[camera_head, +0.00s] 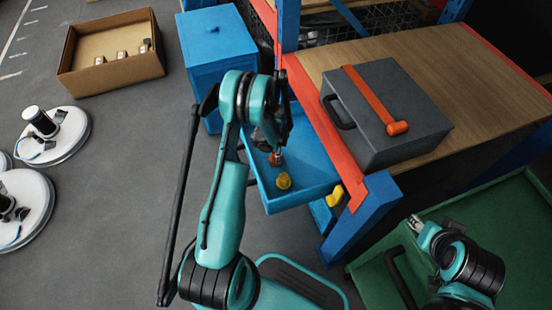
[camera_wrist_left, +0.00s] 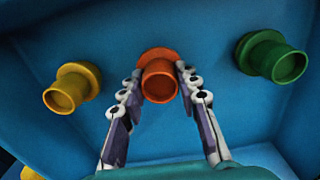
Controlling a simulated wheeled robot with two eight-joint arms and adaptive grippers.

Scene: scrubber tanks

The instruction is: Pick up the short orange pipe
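The short orange pipe (camera_wrist_left: 159,83) stands in the blue open drawer (camera_wrist_left: 245,130), at the upper middle of the left wrist view. My left gripper (camera_wrist_left: 158,90) is open, with one finger on each side of the pipe. I cannot tell whether the fingertips touch it. In the head view my left arm comes over the blue drawer (camera_head: 312,190), and a small bit of orange (camera_head: 277,158) shows below the wrist. My right gripper (camera_head: 418,222) is at the lower right over the green cart; its fingers are too small to read.
A grey toolbox (camera_head: 400,120) with an orange hammer-like tool (camera_head: 375,98) stands on the wooden bench (camera_head: 480,80). A cardboard box (camera_head: 110,55) is on the floor.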

